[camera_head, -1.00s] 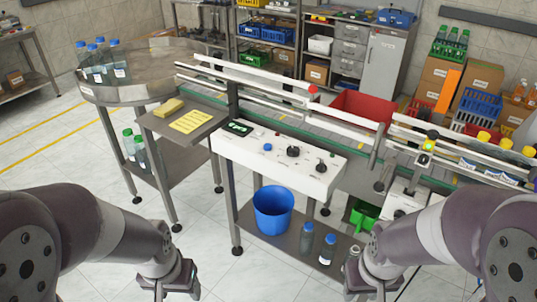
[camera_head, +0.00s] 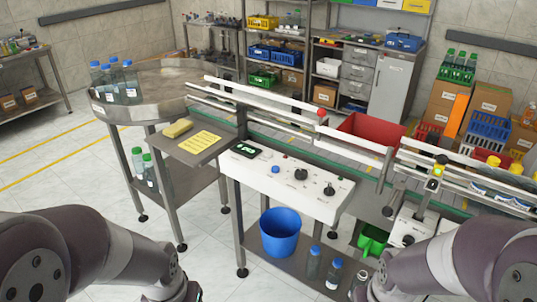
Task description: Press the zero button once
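A white control panel (camera_head: 259,181) stands in the middle of the head view at the front of the conveyor. On its top are a small blue button (camera_head: 275,169), two black knobs (camera_head: 301,174) and a dark display (camera_head: 245,149) with green digits too small to read. No label on the blue button can be read. My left gripper (camera_head: 192,293) shows only in part at the bottom edge, well below and left of the panel; its fingers are cut off. My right arm comes in at the lower right, and its gripper is below the frame. Neither arm touches the panel.
A side shelf with a yellow note (camera_head: 201,140) and a sponge (camera_head: 178,128) adjoins the panel's left. A blue bucket (camera_head: 280,233) and bottles stand on the shelf below. A rail (camera_head: 262,91) runs behind the panel. The space above the panel's front is clear.

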